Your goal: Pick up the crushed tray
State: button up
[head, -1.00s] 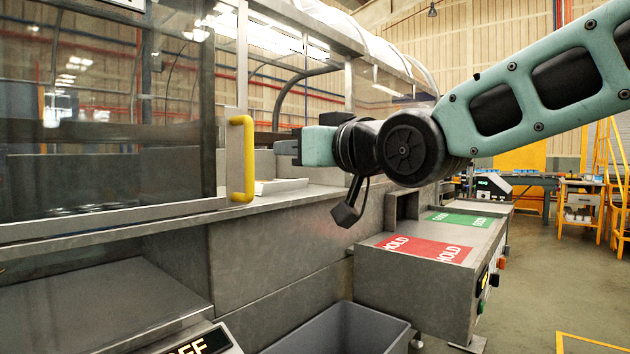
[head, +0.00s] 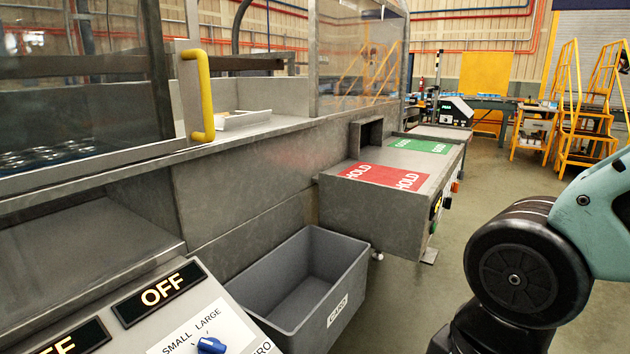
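A white tray (head: 243,119) lies on the metal ledge inside the machine, just right of the yellow door handle. It is small in the view, and I cannot tell whether it is crushed. The handle hides part of its left end. My arm shows at the lower right, with a black round joint and a pale green link. My gripper is outside the picture, so its state is hidden.
The yellow handle (head: 199,95) stands in front of the ledge. A grey bin (head: 345,282) sits on the floor below. A side table carries a red HOLD mat (head: 384,178) and a green mat (head: 421,146). A control panel (head: 185,312) reading OFF is at lower left.

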aim_at(223, 122)
jog(key=j+u, duration=0.1)
jog(key=u, duration=0.85)
jog(key=i+u, duration=0.15)
jog(key=u, duration=0.3)
jog(key=i+l+u, duration=0.1)
jog(key=i+l, duration=0.1)
jog(key=l, duration=0.1)
